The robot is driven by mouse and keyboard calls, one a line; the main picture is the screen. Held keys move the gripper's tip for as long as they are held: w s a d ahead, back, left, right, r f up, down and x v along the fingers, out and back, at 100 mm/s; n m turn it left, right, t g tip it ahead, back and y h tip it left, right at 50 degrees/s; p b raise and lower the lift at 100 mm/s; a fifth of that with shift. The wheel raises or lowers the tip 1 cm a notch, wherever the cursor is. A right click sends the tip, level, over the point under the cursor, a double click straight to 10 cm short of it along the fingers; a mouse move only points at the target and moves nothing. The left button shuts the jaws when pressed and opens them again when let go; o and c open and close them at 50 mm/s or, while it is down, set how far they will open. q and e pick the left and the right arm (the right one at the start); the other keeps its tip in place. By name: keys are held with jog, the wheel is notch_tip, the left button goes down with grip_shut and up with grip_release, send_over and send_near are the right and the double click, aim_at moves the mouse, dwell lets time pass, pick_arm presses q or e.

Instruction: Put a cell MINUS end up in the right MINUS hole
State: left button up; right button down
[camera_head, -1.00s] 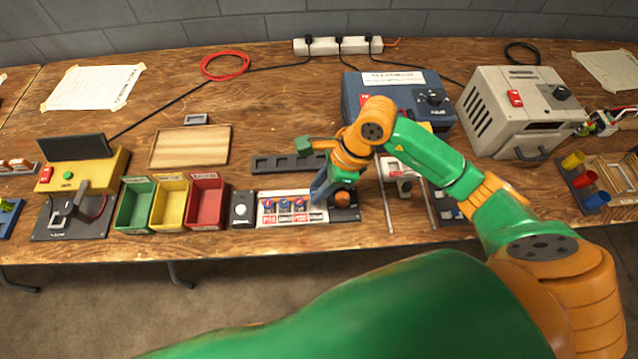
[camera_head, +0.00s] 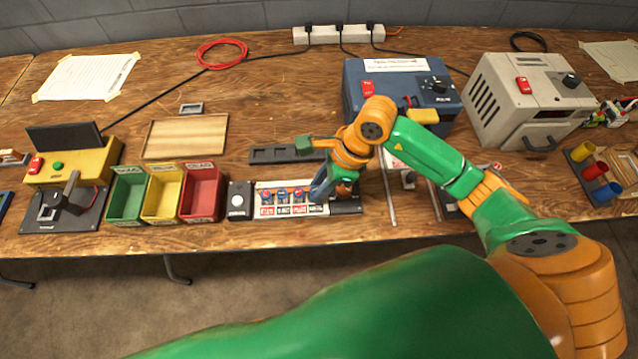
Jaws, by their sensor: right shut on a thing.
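The charger (camera_head: 247,213) is a low strip near the table's front edge, with red and white labels along its front. Cells with coloured tops stand in its holes: a left one (camera_head: 266,197), a middle one (camera_head: 282,196) and one further right (camera_head: 298,195). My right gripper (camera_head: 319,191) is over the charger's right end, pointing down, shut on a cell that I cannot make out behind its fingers. The rightmost label (camera_head: 316,210) shows just below the fingers; its hole is hidden by the gripper. Which end of the held cell is up cannot be seen. My left gripper is not in view.
Green (camera_head: 127,196), yellow (camera_head: 163,194) and red (camera_head: 202,194) bins stand left of the charger. A dark slotted rack (camera_head: 272,154) lies behind it. A blue box (camera_head: 355,92) and a grey box (camera_head: 482,100) stand behind my right arm. Bare table lies behind the rack.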

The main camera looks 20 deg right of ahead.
jog(key=shift+f+b, duration=0.3)
jog(key=shift+b, duration=0.1)
dwell(0.3)
jog(key=c, duration=0.6)
grip_release()
jog(key=shift+r, duration=0.1)
jog(key=shift+r+p, duration=2.65)
jog(key=shift+r, duration=0.85)
jog(key=shift+f, duration=0.1)
